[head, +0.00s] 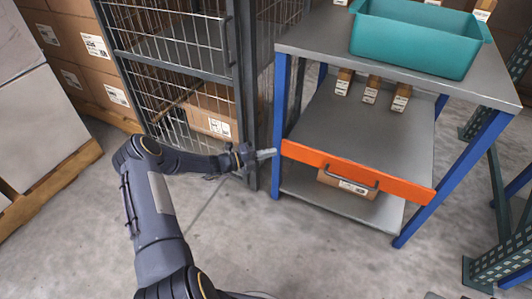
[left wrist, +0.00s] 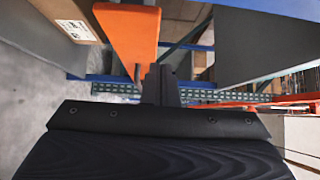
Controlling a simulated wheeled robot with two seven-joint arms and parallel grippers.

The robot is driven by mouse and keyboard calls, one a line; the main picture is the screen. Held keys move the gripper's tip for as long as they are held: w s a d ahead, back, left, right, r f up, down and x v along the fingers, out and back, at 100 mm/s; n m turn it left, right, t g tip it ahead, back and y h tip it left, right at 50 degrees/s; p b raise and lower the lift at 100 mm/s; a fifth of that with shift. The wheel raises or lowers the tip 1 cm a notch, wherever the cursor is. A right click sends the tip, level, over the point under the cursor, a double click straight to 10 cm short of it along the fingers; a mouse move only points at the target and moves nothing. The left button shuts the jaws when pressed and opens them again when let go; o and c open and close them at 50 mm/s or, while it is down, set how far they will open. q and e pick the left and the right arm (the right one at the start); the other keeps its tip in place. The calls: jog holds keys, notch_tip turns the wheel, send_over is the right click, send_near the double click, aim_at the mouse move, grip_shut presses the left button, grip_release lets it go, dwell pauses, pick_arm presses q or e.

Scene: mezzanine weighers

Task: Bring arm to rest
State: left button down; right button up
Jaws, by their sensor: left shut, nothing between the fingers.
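My left arm (head: 160,215) comes up from the bottom of the head view and bends right at the elbow. My left gripper (head: 268,154) is shut and empty. In the head view its tip appears at the left end of the orange drawer front (head: 355,171), near the blue table leg. I cannot tell whether it touches. In the left wrist view the closed fingers (left wrist: 160,85) point ahead, with the orange front (left wrist: 130,35) just beyond and above them. My right gripper is in neither view.
The workbench (head: 310,45) carries a teal bin (head: 415,45). Small boxes (head: 371,90) stand on the grey surface below. A wire cage (head: 180,70) stands left of the bench, with stacked cartons (head: 80,45) farther left. Green rack posts (head: 500,262) stand at right. The front floor (head: 330,260) is clear.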

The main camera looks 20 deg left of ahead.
pick_arm(q)
jog(key=p+v, duration=0.2)
jog(key=v, duration=0.6)
jog(key=s+d+r+m+g+y, duration=0.1)
jog(key=s+d+r+m+g, duration=0.45)
jog(key=r+m, duration=0.5)
jog(key=s+d+r+m+g+y, duration=0.1)
jog(key=s+d+r+m+g, duration=0.4)
jog(key=r+m, duration=0.5)
jog(key=s+d+r+m+t+y, duration=0.2)
jog(key=s+m+y, duration=0.2)
jog(key=s+m, duration=0.7)
jog(key=s+d+r+m+t+y, duration=0.2)
jog(key=s+m+y, duration=0.1)
jog(key=s+m, duration=0.75)
notch_tip(320, 180, up, 30)
jog(key=m+p, duration=0.1)
jog(key=p, duration=2.9)
jog(key=shift+d+r, duration=0.15)
jog(key=shift+r, duration=0.1)
jog(key=shift+w+g, duration=0.1)
jog(key=shift+g, duration=0.15)
